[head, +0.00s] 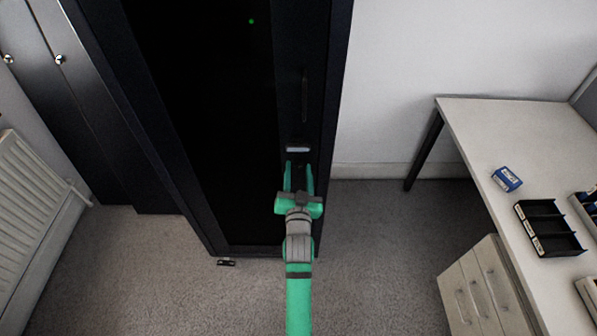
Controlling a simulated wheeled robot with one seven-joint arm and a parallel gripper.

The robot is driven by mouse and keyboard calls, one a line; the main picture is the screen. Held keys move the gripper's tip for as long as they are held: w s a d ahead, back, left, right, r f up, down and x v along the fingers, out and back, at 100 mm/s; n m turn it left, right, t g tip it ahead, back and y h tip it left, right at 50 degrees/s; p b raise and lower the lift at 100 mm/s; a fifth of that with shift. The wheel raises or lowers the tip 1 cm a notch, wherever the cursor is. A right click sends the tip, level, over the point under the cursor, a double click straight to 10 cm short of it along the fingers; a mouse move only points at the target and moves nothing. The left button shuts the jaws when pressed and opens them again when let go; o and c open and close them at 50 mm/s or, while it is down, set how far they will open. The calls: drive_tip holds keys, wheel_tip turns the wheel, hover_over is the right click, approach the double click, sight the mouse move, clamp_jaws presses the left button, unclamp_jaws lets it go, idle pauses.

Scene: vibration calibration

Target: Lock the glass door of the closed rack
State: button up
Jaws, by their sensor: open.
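The rack (335,60) is a tall black cabinet in the head view. Its dark glass door (205,130) looks shut, and a small green light (251,21) shows at its top. On the right door frame are a dark vertical handle (304,95) and, below it, a small pale plate (298,149), which may be the lock. My gripper (299,168) is open, its two green fingers pointing at the frame just below the plate. Nothing shows between the fingers. I cannot tell whether they touch the door.
A desk (470,130) at the right holds a blue box (507,179) and a black tray (533,210). Drawers (484,290) stand under it. A radiator (35,205) is at the left. A small dark item (226,262) lies by the rack's base. Carpet (375,270) is clear between rack and drawers.

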clamp_jaws()
drive_tip(key=shift+n, duration=0.3)
drive_tip(key=n, duration=0.3)
drive_tip(key=shift+n, duration=0.4)
drive_tip(key=n, duration=0.4)
drive_tip(key=shift+n, duration=0.3)
drive_tip(key=n, duration=0.8)
drive_tip(key=shift+n, duration=0.6)
